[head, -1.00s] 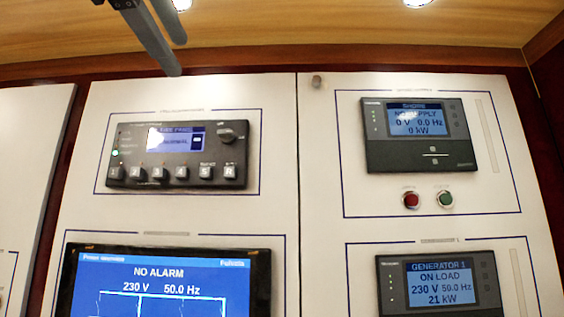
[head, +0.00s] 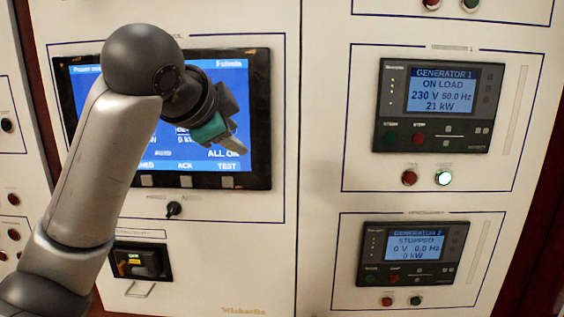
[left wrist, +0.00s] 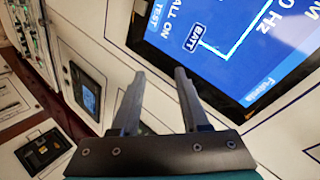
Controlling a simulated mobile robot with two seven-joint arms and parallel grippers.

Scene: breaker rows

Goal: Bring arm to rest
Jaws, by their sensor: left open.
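My left arm comes in from the left in the head view, raised in front of the left cabinet panel, its elbow bent and its wrist pointing right and down. My left gripper (head: 236,145) is in front of the blue screen (head: 218,166) and hides part of it. In the left wrist view, the two fingers of the gripper (left wrist: 158,74) stand apart with nothing between them. They appear clear of the panel, but the exact gap is hard to judge. My right gripper is not in view.
On the right panel are the Generator 1 unit (head: 437,106), on load, and the Generator 2 unit (head: 412,255), stopped, with buttons below each. A knob (head: 174,209) and a black breaker (head: 142,263) sit below the screen. Space before the right panel looks free.

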